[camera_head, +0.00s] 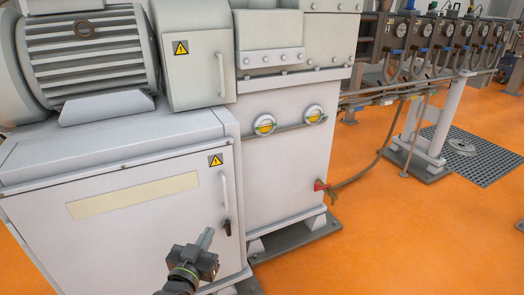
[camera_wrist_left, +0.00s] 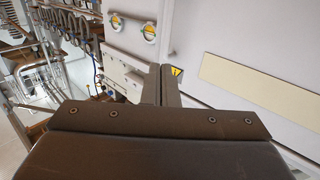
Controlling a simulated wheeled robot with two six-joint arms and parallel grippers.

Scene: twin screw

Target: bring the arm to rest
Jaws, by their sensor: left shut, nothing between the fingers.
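My left gripper (camera_head: 207,238) comes in at the bottom of the head view, in front of the lower grey cabinet (camera_head: 110,245). Its fingers are together, pointing up and slightly right, with nothing between them. In the left wrist view the closed fingers (camera_wrist_left: 161,85) point away over the dark gripper body, towards the cabinet front. Whether they touch the cabinet door or handle cannot be told. My right gripper is in neither view.
The cabinet door has a vertical handle (camera_head: 225,203) close to the gripper. A motor (camera_head: 85,50) sits on top. A red valve (camera_head: 320,186) with a hose stands at the machine's right foot. Orange floor (camera_head: 400,240) is open at right, with a dark grate (camera_head: 485,165) beyond.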

